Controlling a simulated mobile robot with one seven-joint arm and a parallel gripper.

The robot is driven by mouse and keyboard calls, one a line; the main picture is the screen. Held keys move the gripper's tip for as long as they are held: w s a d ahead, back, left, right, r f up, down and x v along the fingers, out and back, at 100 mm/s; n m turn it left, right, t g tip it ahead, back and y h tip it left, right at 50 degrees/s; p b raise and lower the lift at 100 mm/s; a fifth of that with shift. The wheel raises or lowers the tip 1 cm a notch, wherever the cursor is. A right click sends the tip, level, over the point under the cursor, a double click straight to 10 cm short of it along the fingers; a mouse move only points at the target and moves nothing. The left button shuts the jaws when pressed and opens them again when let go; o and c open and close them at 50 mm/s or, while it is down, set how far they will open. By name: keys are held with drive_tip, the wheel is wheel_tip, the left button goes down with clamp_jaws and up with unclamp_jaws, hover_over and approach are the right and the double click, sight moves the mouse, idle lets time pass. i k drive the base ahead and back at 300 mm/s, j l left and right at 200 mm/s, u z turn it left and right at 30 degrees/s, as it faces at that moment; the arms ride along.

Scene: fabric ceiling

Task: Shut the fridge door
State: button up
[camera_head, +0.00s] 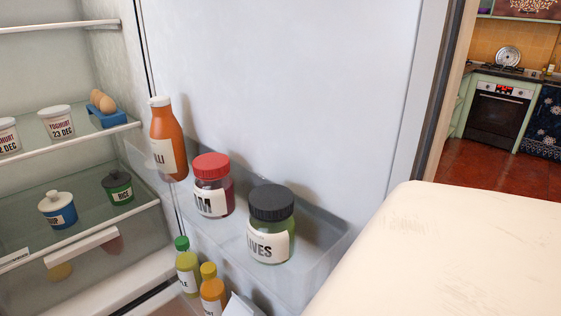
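The fridge door (300,75) stands open, its white inner face filling the middle of the view. Its clear door shelf (325,262) holds an orange chilli bottle (166,135), a red-lidded jar (212,190) and a black-lidded olives jar (270,230). The open fridge interior (60,175) is at the left, with its shelves exposed. The door's outer edge (425,100) runs down right of centre. My gripper is not in view. A large cream surface at the lower right is close to the camera and hides what lies behind it.
Yoghurt pots (56,122) and eggs (102,102) sit on a fridge shelf, with lidded pots (118,187) below. Bottles (212,290) stand in a lower door shelf. Beyond the door at the right are an oven (497,112) and red tiled floor (480,168).

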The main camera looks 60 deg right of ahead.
sight(338, 104)
drive_tip(key=k+l, duration=0.15)
drive_tip(key=l, duration=0.25)
drive_tip(key=k+l, duration=0.2)
drive_tip(key=l, duration=0.2)
drive_tip(key=k+l+u, duration=0.1)
drive_tip(key=l, duration=0.35)
drive_tip(key=k+l, duration=0.25)
drive_tip(key=l, duration=0.15)
drive_tip(key=k+l, duration=0.2)
drive_tip(key=l, duration=0.2)
drive_tip(key=k+l+u, duration=0.1)
drive_tip(key=l, duration=0.3)
drive_tip(key=k+z, duration=0.3)
drive_tip(key=z, duration=0.15)
